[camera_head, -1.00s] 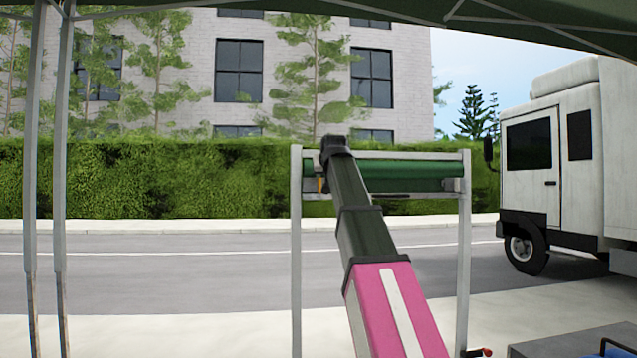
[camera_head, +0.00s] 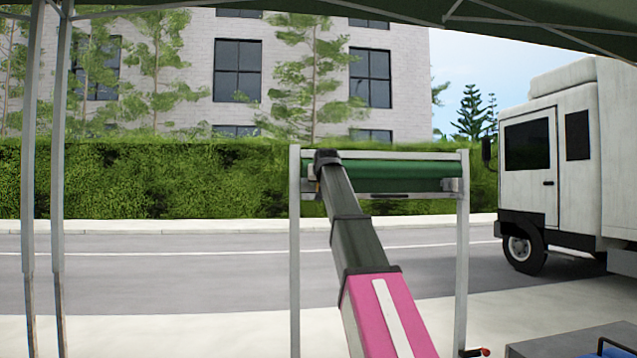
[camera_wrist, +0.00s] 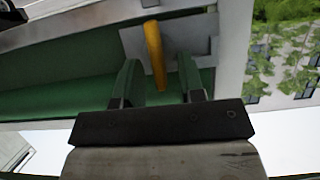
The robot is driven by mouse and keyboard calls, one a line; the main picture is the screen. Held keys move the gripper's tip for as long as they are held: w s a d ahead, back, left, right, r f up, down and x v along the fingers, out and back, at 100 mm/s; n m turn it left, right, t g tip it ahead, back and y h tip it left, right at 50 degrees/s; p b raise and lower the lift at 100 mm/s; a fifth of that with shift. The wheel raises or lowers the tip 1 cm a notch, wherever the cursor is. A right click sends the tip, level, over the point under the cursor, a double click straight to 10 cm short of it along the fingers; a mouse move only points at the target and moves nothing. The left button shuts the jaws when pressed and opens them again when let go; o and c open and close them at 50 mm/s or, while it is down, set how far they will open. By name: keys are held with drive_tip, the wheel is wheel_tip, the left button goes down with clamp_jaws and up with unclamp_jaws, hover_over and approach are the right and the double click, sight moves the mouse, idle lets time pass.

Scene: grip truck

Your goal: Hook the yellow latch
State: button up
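The yellow latch (camera_wrist: 155,55) is a short curved bar hanging from a grey plate (camera_wrist: 188,42) in the wrist view. My gripper (camera_wrist: 158,64) is open, with one finger on each side of the latch and a visible gap to each. The latch's lower end lies between the fingers. In the head view, my arm reaches to the left end of the green roll (camera_head: 400,172) on a grey frame (camera_head: 463,250). There the wrist hides the fingers and most of the latch.
The frame's left post (camera_head: 295,250) stands close beside my arm. A white truck (camera_head: 560,165) stands on the road at the right. A grey box (camera_head: 560,343) is at the lower right. A hedge (camera_head: 130,185) and building are beyond the road.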

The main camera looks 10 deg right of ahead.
drive_tip(key=shift+w, duration=0.1)
clamp_jaws()
idle(0.3)
drive_tip(key=shift+a+f+n+t+h, duration=0.45)
drive_tip(key=shift+n+h, duration=0.7)
drive_tip(key=shift+n, duration=1.1)
drive_tip(key=shift+a+f+n+t+h, duration=0.2)
drive_tip(key=shift+n+t+h, duration=0.65)
drive_tip(key=shift+n, duration=1.35)
drive_tip(key=shift+a+f+n+t+h, duration=0.2)
drive_tip(key=shift+a+f+n+h, duration=0.15)
drive_tip(key=shift+n+h, duration=1.5)
drive_tip(key=shift+n+y, duration=0.35)
drive_tip(key=shift+n, duration=0.15)
drive_tip(key=shift+d, duration=0.1)
